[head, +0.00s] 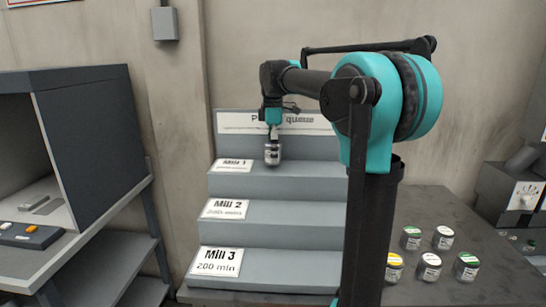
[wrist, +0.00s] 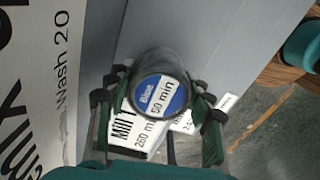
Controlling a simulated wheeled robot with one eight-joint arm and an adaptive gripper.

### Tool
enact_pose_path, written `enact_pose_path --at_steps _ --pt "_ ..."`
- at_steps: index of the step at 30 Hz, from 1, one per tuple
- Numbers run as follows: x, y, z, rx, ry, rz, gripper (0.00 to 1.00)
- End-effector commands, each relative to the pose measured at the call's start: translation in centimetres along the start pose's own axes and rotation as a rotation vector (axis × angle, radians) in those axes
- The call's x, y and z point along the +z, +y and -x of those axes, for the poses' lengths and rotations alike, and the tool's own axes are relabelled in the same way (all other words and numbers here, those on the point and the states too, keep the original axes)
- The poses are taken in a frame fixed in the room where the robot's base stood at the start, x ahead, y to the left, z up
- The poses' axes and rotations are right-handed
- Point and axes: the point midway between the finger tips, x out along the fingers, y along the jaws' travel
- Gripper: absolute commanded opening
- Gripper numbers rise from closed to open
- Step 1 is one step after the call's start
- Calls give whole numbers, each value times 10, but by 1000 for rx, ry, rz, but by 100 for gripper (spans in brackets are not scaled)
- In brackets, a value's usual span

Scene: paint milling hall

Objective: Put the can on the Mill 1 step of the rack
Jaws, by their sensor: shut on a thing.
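The can (head: 272,154) is small and grey with a pale label. In the wrist view its lid (wrist: 159,96) has a blue and white label reading "Blue 50 min". My gripper (head: 272,136) is shut on the can from above, with a finger on each side of it in the wrist view (wrist: 160,110). The can is upright at the Mill 1 step (head: 315,170), the top step of the grey rack, right of the Mill 1 label (head: 233,165). I cannot tell whether its base touches the step.
The Mill 2 step (head: 300,212) and Mill 3 step (head: 300,262) below are empty. Several cans, including a green-lidded one (head: 411,238), stand on the dark table (head: 480,220) at the right. A grey booth (head: 95,130) stands at the left. A sign board (head: 232,122) backs the rack.

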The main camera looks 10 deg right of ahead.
Motion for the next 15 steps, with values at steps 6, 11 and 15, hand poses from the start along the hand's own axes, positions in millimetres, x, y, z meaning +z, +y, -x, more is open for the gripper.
enact_pose_path --at_steps 6,11,15 --pt "0 0 -16 0 0 0 16" --pt "0 0 -16 0 0 0 16" --pt "0 0 -18 0 0 0 55"
